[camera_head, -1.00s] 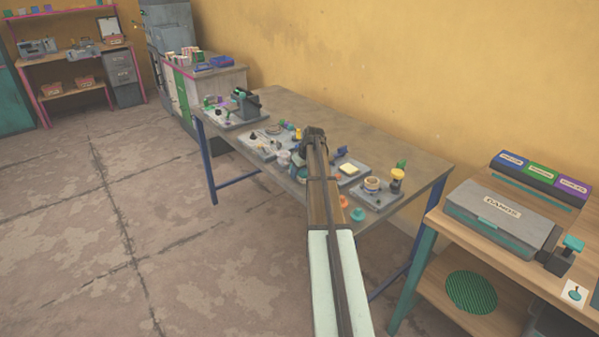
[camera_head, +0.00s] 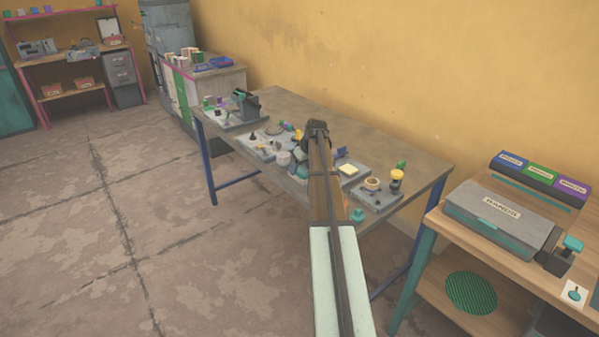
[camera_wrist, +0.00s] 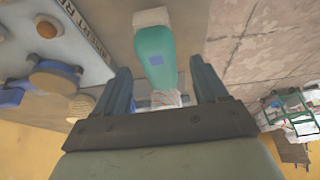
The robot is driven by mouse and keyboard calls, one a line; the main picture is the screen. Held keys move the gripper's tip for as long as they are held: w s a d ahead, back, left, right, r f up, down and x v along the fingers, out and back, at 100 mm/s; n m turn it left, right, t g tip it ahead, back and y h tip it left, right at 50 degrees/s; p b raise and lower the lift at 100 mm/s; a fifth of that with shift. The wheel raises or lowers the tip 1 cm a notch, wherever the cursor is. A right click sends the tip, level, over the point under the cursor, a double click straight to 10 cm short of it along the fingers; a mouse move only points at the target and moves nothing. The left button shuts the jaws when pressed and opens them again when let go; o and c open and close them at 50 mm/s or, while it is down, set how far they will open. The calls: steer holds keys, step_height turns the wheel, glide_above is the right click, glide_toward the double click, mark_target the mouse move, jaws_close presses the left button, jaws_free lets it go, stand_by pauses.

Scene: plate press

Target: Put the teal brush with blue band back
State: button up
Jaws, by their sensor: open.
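The teal brush (camera_wrist: 155,50) shows in the wrist view with a small blue patch on its side, a pale block at its far end and a whitish end towards my gripper. My gripper (camera_wrist: 162,82) is open, with one dark finger on each side of the brush's near end. I cannot tell whether either finger touches it. In the head view my gripper (camera_head: 318,128) is over the middle of the grey worktable (camera_head: 395,150). My own arm hides part of the table there, and I cannot pick out the brush surely.
A grey tray (camera_head: 375,198) with a yellow-topped item stands right of my arm. Another tray (camera_head: 228,118) with a dark press-like device is at the table's left end. A labelled grey case (camera_head: 500,222) sits on the wooden bench at right. Floor at left is clear.

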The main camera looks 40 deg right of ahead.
steer(key=v, duration=0.8)
steer(key=shift+r, duration=0.1)
steer(key=o, duration=0.3)
steer(key=shift+r, duration=0.35)
steer(key=shift+o, duration=1.1)
steer(key=shift+h, duration=0.4)
steer(key=r, duration=0.4)
steer(key=d+r, duration=0.1)
steer(key=shift+s+r, duration=0.25)
steer(key=shift+r, duration=0.15)
steer(key=s+a+g, duration=0.1)
steer(key=s+g, duration=0.4)
steer(key=s, duration=0.3)
steer(key=shift+y, duration=0.4)
step_height(320, 180, down, 9)
steer(key=shift+w+f, duration=0.15)
